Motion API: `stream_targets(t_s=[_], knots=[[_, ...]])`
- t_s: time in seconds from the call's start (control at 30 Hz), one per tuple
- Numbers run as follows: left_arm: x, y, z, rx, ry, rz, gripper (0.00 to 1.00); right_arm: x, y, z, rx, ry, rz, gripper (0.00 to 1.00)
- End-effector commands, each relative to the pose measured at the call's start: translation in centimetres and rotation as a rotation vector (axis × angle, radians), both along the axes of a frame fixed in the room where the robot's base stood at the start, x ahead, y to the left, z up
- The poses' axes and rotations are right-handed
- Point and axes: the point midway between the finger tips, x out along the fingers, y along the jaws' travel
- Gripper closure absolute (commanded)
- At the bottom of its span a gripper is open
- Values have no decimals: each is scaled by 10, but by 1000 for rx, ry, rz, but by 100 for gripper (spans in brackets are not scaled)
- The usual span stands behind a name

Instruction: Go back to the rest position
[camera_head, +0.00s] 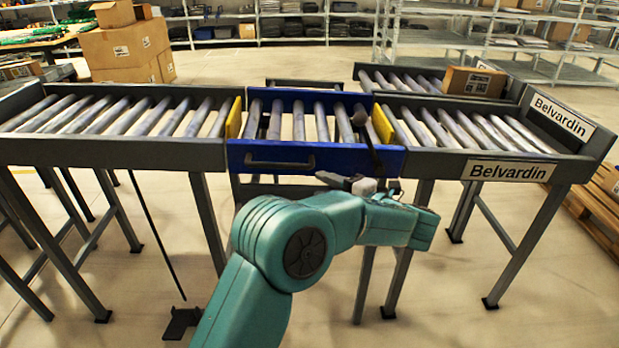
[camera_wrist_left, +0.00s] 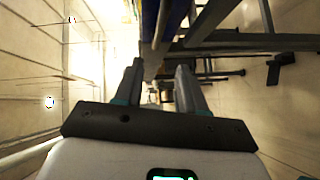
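My left arm reaches up from the bottom middle of the head view, bent to the right, its wrist in front of the blue conveyor section (camera_head: 210,158). My left gripper (camera_wrist_left: 157,72) shows in the left wrist view with two dark fingers apart and nothing between them. In the head view its fingers cannot be made out clearly. The blue section (camera_head: 330,160) has a dark handle (camera_head: 279,163) on its front and lies level between the two grey conveyors. My right gripper is not in view.
Grey roller conveyors stand left (camera_head: 110,151) and right (camera_head: 440,163), the right one labelled Belvardin. A carton (camera_head: 473,82) sits on the rear right conveyor. Stacked cartons (camera_head: 127,47) stand back left, a wooden pallet (camera_head: 600,205) at right. The floor (camera_head: 540,270) at lower right is clear.

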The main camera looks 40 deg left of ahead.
Motion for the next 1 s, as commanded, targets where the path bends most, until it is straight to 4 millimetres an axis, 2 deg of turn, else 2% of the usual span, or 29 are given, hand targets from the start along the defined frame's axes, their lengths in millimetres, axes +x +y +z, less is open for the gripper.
stream_targets(t_s=[0.13, 0.6, 0.73, 0.77, 0.87, 0.93, 1.0], knots=[[0, -7, 1, -1, 0, -1, 60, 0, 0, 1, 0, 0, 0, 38], [0, -7, 1, -1, 0, 0, 60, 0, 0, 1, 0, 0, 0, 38], [-3, 7, -8, 0, 17, 27, 60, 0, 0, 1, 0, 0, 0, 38], [-5, 14, -14, 2, 29, 40, 60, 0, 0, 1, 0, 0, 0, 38], [-16, 36, -52, 41, 149, 47, 60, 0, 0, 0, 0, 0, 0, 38], [-13, 47, -93, 89, 275, -78, 60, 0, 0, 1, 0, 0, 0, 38], [-4, 47, -139, 100, 412, -270, 60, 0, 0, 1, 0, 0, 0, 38]])
